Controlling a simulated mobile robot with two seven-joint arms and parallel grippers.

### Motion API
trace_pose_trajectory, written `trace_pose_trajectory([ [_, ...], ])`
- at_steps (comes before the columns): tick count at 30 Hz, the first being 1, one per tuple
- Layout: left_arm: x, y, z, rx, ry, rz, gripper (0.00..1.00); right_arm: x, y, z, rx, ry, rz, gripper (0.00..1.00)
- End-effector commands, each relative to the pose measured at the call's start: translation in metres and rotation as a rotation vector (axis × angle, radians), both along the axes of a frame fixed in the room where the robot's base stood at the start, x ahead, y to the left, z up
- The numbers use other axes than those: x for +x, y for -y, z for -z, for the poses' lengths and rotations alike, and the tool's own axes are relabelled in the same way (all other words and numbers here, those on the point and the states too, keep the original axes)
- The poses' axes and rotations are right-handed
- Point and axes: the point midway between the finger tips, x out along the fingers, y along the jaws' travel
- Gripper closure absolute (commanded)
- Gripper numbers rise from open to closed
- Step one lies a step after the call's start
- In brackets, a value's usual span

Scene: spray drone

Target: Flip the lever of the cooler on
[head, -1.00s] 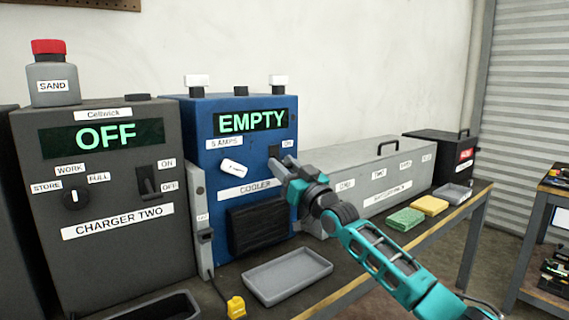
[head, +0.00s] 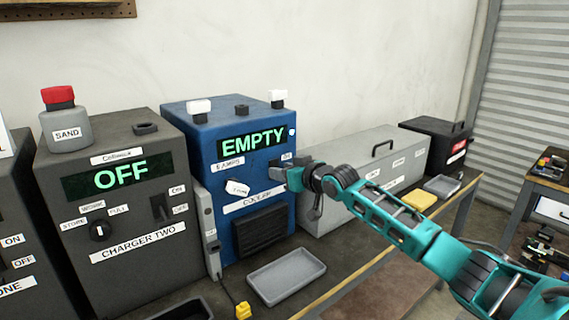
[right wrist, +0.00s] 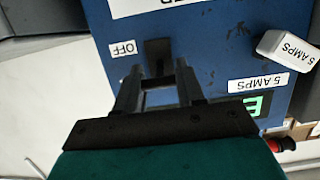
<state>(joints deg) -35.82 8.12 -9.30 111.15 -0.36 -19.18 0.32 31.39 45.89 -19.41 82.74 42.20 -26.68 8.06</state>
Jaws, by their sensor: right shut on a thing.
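The blue cooler (head: 215,185) stands on the bench with its green display (head: 253,142) reading EMPTY. Its lever (right wrist: 157,52) is at the upper right of the front panel, hidden behind my gripper in the head view. My right gripper (head: 283,175) is at that switch; in the right wrist view its fingers (right wrist: 158,80) are close together at the dark lever, shut on it. An OFF label (right wrist: 122,48) shows beside the switch there. The lever's exact tilt is hard to tell. My left gripper is not in view.
Charger Two (head: 130,215), its display reading OFF, stands left of the cooler with a red-capped sand bottle (head: 66,120) on top. A grey tray (head: 286,275) lies in front of the cooler. A long grey box (head: 360,155) stands to its right. A knob (head: 237,188) is left of the switch.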

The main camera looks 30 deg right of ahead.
Motion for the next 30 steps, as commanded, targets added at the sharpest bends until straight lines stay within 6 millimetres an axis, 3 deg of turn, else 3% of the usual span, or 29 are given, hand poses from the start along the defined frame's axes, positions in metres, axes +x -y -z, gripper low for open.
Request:
trace_pose_trajectory([
  [12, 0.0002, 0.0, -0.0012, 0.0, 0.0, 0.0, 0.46, 0.0037, -0.0001, -0.0095, -0.017, -0.209, 0.0, 0.92],
  [30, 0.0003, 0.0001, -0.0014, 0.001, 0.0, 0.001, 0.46, 0.0041, -0.0004, -0.0102, -0.019, -0.247, -0.001, 0.92],
])
